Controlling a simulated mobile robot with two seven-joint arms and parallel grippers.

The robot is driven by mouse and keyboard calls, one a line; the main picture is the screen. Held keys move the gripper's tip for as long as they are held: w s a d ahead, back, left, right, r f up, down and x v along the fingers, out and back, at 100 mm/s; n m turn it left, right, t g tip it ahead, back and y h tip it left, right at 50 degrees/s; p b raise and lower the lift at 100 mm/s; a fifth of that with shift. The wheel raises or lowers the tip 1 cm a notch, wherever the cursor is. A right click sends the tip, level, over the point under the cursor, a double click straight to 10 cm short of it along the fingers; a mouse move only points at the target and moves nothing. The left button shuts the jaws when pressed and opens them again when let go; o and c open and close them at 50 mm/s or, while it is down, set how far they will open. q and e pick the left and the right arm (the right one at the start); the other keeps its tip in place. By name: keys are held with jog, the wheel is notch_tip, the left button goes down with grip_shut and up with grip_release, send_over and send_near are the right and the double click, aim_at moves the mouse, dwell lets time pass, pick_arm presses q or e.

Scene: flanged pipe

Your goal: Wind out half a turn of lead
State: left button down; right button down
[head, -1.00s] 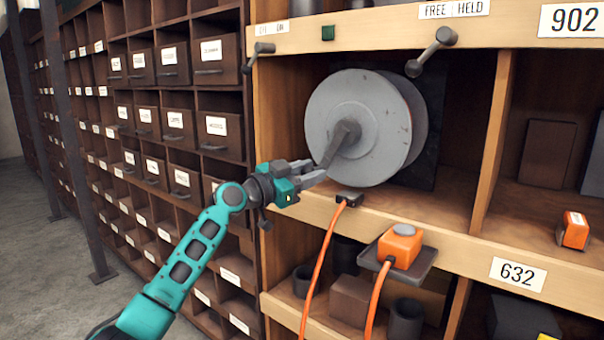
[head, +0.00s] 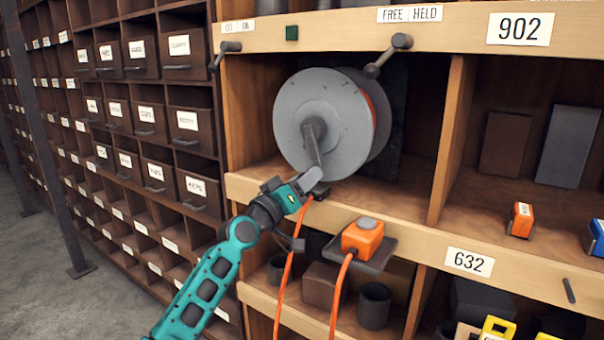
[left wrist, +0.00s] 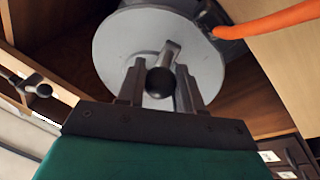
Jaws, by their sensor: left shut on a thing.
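The grey cable reel (head: 295,125) sits in the wooden cubby, with a crank arm (head: 314,145) at its hub that points down and slightly right. My left gripper (head: 312,180) is at the crank's lower end, shut on the crank handle. In the left wrist view the dark round knob of the crank handle (left wrist: 159,82) lies between the two fingers (left wrist: 158,92), with the reel's face (left wrist: 120,50) behind. My right gripper is not in view.
A lever (head: 388,55) under the FREE/HELD label and a smaller lever (head: 225,54) at the left stick out above the cubby. An orange box with a grey button (head: 362,237) stands on a small ledge below. Drawers (head: 120,115) line the left.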

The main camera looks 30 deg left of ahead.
pick_arm(q)
jog(key=shift+d+r+n+y+p, duration=0.1)
jog(key=shift+d+n+y+p, duration=0.35)
jog(key=shift+n, duration=0.25)
jog(key=shift+d, duration=0.1)
jog(key=c, duration=0.8)
grip_release()
jog(key=shift+b+v, duration=0.75)
jog(key=shift+v, duration=5.8)
jog(key=shift+w, duration=0.1)
